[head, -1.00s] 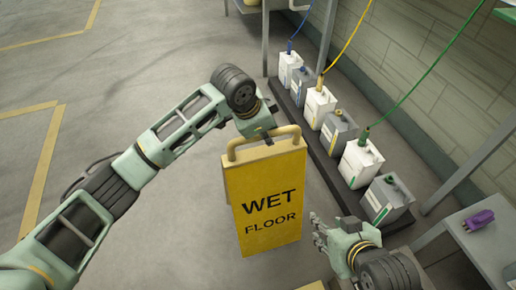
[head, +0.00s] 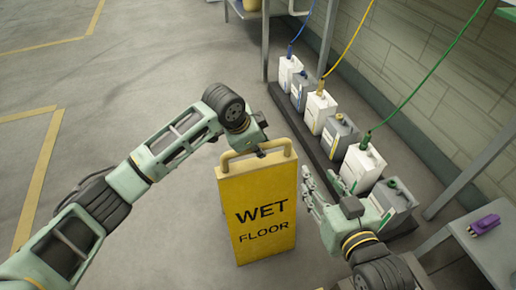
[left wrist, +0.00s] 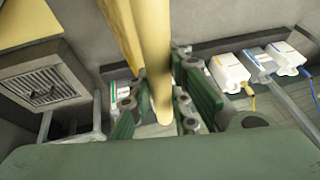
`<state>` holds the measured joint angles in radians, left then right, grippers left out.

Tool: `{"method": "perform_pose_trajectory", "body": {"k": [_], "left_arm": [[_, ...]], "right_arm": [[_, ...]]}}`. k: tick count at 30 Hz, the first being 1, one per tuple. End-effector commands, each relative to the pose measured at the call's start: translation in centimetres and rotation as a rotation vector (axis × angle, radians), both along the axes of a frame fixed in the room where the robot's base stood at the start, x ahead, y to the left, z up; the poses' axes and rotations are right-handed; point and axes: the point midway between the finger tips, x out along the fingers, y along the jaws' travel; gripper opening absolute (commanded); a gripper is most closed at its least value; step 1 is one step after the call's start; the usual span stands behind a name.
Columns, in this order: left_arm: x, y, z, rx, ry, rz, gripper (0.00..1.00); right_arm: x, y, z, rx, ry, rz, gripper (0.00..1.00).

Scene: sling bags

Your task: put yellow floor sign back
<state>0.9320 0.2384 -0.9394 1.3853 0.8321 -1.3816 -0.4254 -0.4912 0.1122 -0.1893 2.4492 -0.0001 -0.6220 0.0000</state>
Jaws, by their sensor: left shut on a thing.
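The yellow floor sign (head: 260,190) reads WET FLOOR and stands upright, facing me, in the middle of the head view. Its handle (head: 235,160) is at the top. My left gripper (head: 259,153) is shut on this handle; in the left wrist view its green fingers (left wrist: 155,105) lie on both sides of the pale yellow bar. My right gripper (head: 321,187) is open and empty, just right of the sign's right edge. I cannot tell whether the sign's lower edge touches the floor.
A row of white and grey jugs (head: 323,108) stands on a dark base (head: 293,122) along the wall, with blue, yellow and green hoses. A grey table (head: 490,250) with a purple object (head: 484,225) is at lower right. The floor at left is clear.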

Motion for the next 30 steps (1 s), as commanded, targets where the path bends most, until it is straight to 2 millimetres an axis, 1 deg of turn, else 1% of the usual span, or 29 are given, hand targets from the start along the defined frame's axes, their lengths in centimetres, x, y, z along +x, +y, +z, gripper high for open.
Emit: {"method": "perform_pose_trajectory", "body": {"k": [1, 10, 11, 15, 18, 28, 30], "left_arm": [[0.11, -0.06, 0.27, -0.003, -0.004, -0.001, 0.00], [0.10, -0.07, 0.14, -0.003, -0.004, -0.001, 0.00], [0.01, 0.00, -0.13, 0.000, 0.000, 0.000, 0.18], [0.01, -0.01, -0.13, 0.000, 0.000, 0.000, 0.30], [0.00, -0.02, -0.13, 0.000, 0.000, 0.000, 0.37], [0.01, -0.02, -0.05, 0.000, 0.000, -0.001, 0.37], [-0.04, 0.06, 0.29, 0.000, 0.000, -0.001, 0.37]], "right_arm": [[0.01, 0.01, 0.05, 0.000, 0.000, 0.000, 0.40], [-0.14, -0.08, -0.33, -0.005, 0.020, -0.001, 0.40], [-0.17, -0.09, -0.44, -0.005, 0.023, -0.001, 0.40], [-0.15, -0.10, -0.43, -0.005, 0.022, -0.002, 0.40], [-0.15, -0.11, -0.43, -0.005, 0.022, -0.002, 0.40], [-0.13, -0.11, -0.45, -0.005, 0.019, -0.002, 0.40], [-0.05, -0.05, -0.08, -0.002, 0.008, -0.001, 0.40]]}}
